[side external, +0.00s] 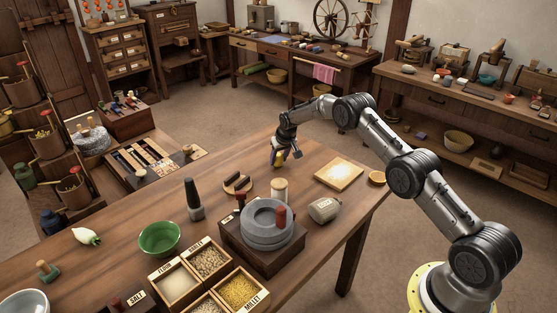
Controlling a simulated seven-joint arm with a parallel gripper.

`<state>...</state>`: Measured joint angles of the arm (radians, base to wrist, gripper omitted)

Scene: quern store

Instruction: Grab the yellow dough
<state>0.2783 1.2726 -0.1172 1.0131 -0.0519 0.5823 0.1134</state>
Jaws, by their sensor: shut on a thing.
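My gripper (278,154) is at the far part of the wooden table (190,262), pointing down. It is shut on a small yellow lump, the yellow dough (279,160), which shows between and below the fingers. The dough is small in this view, and the fingers hide part of it. I cannot tell whether the dough touches the tabletop or is just above it.
The table's far edge is close behind the gripper.

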